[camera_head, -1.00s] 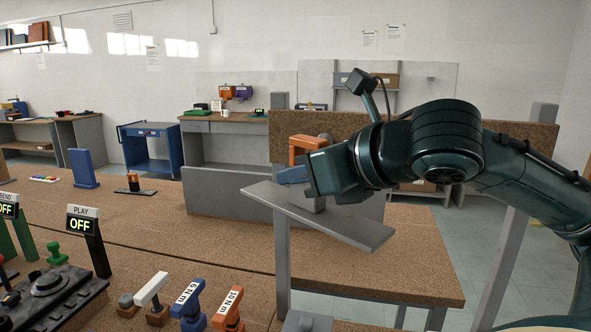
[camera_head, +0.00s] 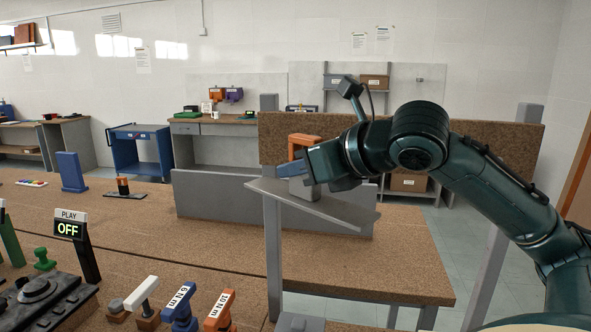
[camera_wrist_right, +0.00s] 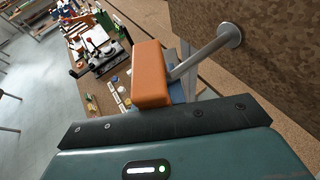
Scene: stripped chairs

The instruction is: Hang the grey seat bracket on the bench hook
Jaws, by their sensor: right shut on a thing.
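The grey seat bracket (camera_head: 335,211) is a long flat plate with a small grey block on top, held tilted above the cork-topped bench (camera_head: 345,275). My right gripper (camera_head: 298,172) is shut on it at the block; one blue finger shows at the left. In the right wrist view a grey rod with a round flange, likely the bench hook (camera_wrist_right: 208,53), sticks out of the cork panel. Whether the bracket touches the hook is hidden. My left gripper is out of view.
The upright cork panel (camera_head: 430,150) stands behind my right gripper. A low grey panel (camera_head: 210,195) stands on the bench to the left. Torque handles (camera_head: 180,305), a PLAY sign (camera_head: 69,230) and a dark control box (camera_head: 45,300) are at the front left.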

